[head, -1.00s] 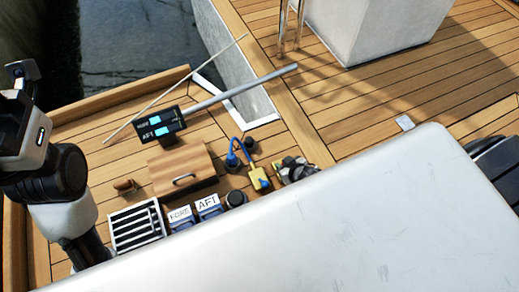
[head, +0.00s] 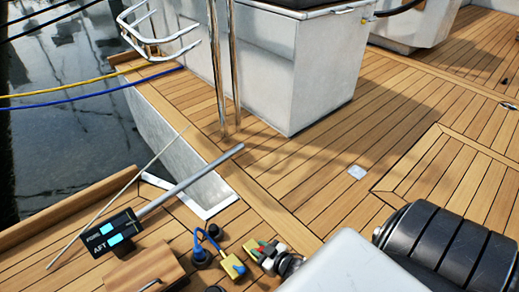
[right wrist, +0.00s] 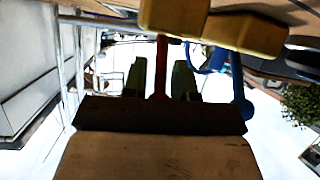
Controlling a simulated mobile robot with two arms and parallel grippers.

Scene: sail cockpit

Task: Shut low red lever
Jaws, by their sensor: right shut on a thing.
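The red lever (right wrist: 161,68) shows in the right wrist view as a thin upright red bar. My right gripper (right wrist: 160,82) is shut on it, with a greenish finger on each side. A yellow block (head: 233,267) sits just left of the gripper; a yellow block (right wrist: 215,28) also crosses the top of the right wrist view. My left gripper is out of view.
A blue curved piece (head: 203,238) stands close left of the gripper. Farther left are a wooden lid (head: 140,270) and a black FORE/AFT box (head: 112,232) with a grey rod (head: 190,178). The teak deck to the right is clear up to the white box (head: 310,75).

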